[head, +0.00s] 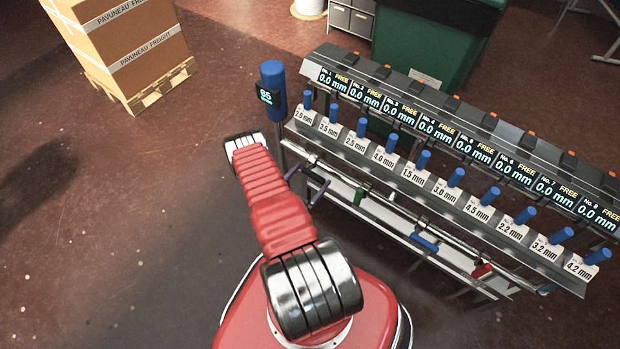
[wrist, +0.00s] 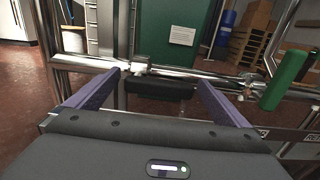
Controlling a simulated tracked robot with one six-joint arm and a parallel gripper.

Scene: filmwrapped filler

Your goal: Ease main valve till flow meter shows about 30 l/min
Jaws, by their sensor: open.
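The flow meter (head: 265,95) is a small dark display on a blue upright cylinder at the rack's left end; it appears to read 65. In the wrist view a black lever-like handle (wrist: 160,88), possibly the main valve's, lies across below a shiny pipe. My gripper (wrist: 160,78) is open, with a purple finger on each side of this handle and visible gaps to both. In the head view my gripper (head: 305,183) is at the rack's left end, beyond my red arm. The black handle cannot be made out there.
A green handle (wrist: 286,80) stands close to the right of my gripper. Blue (head: 425,243) and red (head: 482,270) handles sit farther along the pipe. Above is a rack with displays (head: 430,125) and blue pegs. Boxes on a pallet (head: 150,90) stand back left; the left floor is clear.

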